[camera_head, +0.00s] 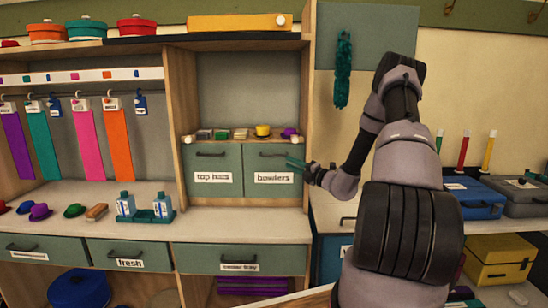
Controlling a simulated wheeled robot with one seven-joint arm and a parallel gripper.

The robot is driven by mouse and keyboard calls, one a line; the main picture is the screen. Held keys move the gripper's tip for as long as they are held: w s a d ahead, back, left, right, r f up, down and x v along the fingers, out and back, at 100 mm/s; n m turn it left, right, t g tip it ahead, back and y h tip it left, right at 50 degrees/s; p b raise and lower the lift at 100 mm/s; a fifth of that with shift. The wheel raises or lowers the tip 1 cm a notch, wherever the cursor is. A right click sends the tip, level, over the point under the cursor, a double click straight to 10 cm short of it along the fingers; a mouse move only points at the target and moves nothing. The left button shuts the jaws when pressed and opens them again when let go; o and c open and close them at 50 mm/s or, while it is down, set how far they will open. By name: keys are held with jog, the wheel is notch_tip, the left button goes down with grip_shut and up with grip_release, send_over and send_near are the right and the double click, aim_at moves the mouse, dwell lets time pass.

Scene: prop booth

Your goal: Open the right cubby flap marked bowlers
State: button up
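The right cubby flap (258,188) is a grey-green panel with a white label reading "bowlers" (273,178) and a dark bar handle (272,154) near its top. It looks closed, level with the "top hats" flap (213,190) on its left. My gripper (291,163) is at the flap's right side, pointing left, just right of the handle. Its two teal fingers look slightly apart with nothing between them. I cannot tell whether they touch the panel. The fingers and wrist hide part of the flap's right edge.
Small items, including a yellow hat (263,130), sit on the ledge above the flaps. A wooden upright (307,100) stands close to my gripper. The counter (230,224) below the flaps is clear; blue-and-white bottles (163,205) stand to its left.

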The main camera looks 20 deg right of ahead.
aim_at(274, 155)
jog(key=shift+m+t, duration=0.3)
jog(key=x, duration=1)
jog(key=shift+w+d+f, duration=0.15)
jog(key=shift+w+f, duration=0.2)
jog(key=shift+w, duration=0.15)
grip_shut()
dwell(0.6)
